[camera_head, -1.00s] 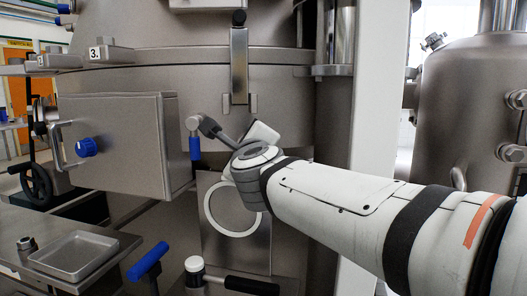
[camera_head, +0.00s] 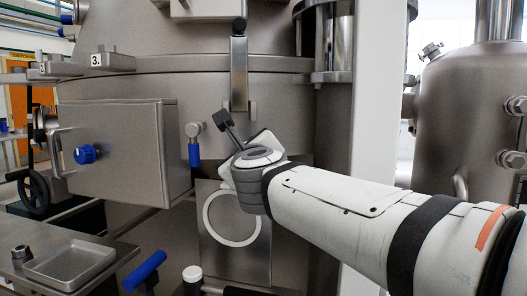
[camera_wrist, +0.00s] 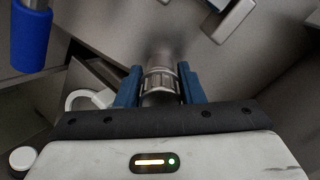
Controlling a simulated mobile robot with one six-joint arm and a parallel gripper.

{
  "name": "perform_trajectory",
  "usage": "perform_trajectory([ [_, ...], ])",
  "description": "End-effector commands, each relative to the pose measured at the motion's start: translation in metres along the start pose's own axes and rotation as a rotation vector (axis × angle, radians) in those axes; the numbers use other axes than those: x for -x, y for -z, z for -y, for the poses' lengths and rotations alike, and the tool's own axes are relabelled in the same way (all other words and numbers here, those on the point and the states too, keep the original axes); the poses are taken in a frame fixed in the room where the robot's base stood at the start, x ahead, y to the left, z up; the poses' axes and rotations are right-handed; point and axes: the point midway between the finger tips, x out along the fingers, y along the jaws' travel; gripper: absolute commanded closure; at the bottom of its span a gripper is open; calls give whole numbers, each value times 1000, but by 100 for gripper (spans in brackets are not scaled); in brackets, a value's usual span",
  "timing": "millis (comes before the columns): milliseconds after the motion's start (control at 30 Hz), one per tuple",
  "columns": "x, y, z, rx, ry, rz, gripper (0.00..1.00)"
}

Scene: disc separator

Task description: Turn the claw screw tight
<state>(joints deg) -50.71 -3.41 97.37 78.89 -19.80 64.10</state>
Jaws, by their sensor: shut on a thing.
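My gripper (camera_wrist: 160,88) shows in the wrist view, with its two blue fingers on either side of a ribbed metal cylinder. It is shut on this piece, which I take to be the claw screw (camera_wrist: 160,78). The fingers hide its sides, and its far end runs up into a blurred, dark metal area. In the head view my white arm reaches in from the right to the front of the large steel vessel (camera_head: 290,95). My wrist hides the fingers and the screw there.
A steel box with a blue knob (camera_head: 85,154) stands left of my wrist. A blue-handled valve (camera_head: 194,154) is close beside my wrist; a blue handle also shows in the wrist view (camera_wrist: 30,38). A plate with a white ring (camera_head: 206,228) is below. A metal tray (camera_head: 72,264) is lower left.

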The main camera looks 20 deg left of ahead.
Motion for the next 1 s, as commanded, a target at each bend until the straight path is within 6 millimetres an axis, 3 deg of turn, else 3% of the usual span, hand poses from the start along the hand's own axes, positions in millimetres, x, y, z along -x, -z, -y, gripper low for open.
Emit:
perform_trajectory([
  [100,0,0,0,-2,0,0,88],
  [133,0,0,0,-2,0,0,63],
  [367,0,0,0,-1,0,0,44],
  [667,3,-1,0,0,0,1,44],
  [1000,54,-2,1,-1,-1,3,44],
])
